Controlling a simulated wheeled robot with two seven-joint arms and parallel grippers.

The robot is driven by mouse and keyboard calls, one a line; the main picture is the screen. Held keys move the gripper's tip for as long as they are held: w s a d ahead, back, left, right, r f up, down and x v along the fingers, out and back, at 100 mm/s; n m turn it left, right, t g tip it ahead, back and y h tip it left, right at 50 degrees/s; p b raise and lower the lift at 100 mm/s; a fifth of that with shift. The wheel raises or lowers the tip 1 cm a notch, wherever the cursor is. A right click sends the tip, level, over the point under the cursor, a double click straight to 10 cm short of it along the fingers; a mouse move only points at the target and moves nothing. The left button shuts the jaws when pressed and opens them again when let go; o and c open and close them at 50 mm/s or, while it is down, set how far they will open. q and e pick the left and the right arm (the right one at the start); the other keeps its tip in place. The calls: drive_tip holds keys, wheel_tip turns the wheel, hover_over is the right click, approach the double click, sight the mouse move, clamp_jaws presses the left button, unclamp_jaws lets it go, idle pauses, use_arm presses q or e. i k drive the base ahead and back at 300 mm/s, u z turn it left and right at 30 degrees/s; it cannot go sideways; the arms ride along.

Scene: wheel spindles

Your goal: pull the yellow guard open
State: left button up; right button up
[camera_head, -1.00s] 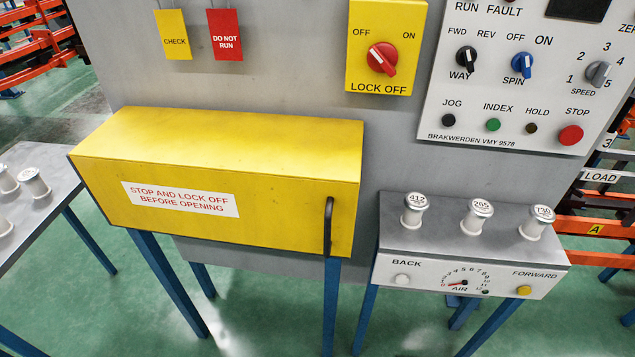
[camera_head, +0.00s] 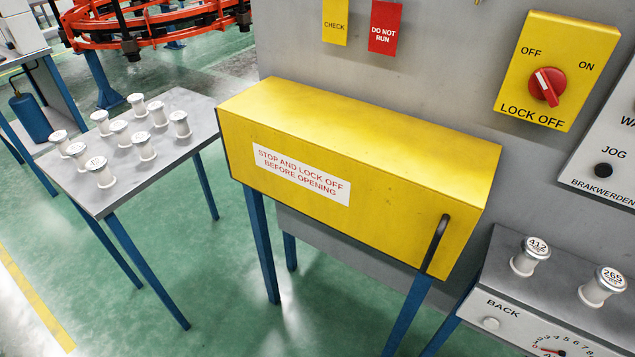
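The yellow guard (camera_head: 370,165) is a long box-shaped cover on the front of the grey machine panel, in the middle of the head view. It looks closed. A black upright bar handle (camera_head: 436,244) is on its front face near the right end. A white label (camera_head: 301,174) on its front reads "STOP AND LOCK OFF BEFORE OPENING". Neither of my grippers shows in the view.
A grey table (camera_head: 84,193) with several white spindles stands left of the guard. A grey box (camera_head: 510,285) with numbered spindles and an air gauge stands at lower right. The red lock-off switch (camera_head: 547,87) is on its yellow plate. Green floor (camera_head: 215,280) lies open in front.

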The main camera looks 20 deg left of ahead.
sight(415, 190)
drive_tip(key=k, duration=0.5)
drive_tip(key=u, duration=1.3)
drive_tip(key=i, duration=1.05)
drive_tip(key=z, duration=1.9)
